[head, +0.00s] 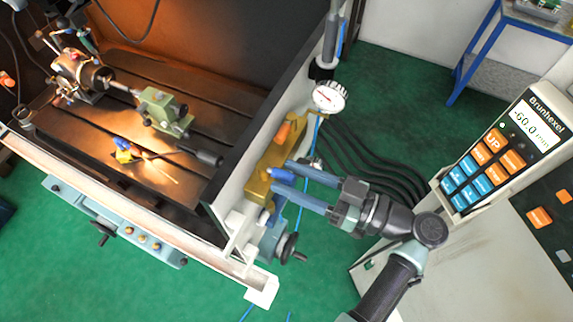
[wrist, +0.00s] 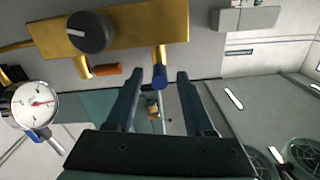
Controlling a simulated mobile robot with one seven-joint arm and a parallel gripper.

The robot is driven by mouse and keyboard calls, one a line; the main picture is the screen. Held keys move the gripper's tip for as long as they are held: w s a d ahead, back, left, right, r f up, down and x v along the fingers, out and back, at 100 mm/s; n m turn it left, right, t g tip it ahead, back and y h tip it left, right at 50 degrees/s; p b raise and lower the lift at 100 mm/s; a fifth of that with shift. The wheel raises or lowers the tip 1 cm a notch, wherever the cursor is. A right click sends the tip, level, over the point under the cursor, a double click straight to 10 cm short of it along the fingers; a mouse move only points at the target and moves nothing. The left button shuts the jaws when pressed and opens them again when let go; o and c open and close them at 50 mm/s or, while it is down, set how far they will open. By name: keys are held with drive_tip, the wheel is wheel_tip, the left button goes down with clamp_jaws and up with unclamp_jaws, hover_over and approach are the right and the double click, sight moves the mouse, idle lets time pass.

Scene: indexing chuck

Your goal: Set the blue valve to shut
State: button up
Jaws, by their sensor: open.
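The blue valve lever (head: 281,174) is on the brass manifold (head: 264,163) on the machine's side wall. In the wrist view the blue lever (wrist: 160,77) sticks out toward me below the brass block (wrist: 140,33). My gripper (head: 290,185) is open, with its two long fingers pointing at the manifold. In the wrist view my gripper (wrist: 156,80) has a finger on each side of the blue lever, with a gap on both sides. I cannot tell whether the fingertips reach past its end.
An orange lever (wrist: 107,71) is beside the blue one, with a black knob (wrist: 89,32) on the block. A pressure gauge (head: 329,96) stands near. A handwheel (head: 293,249) is below. A control pendant (head: 507,150) is at right. Black hoses (head: 370,165) run behind my gripper.

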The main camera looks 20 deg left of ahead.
drive_tip(key=shift+a, duration=0.75)
clamp_jaws()
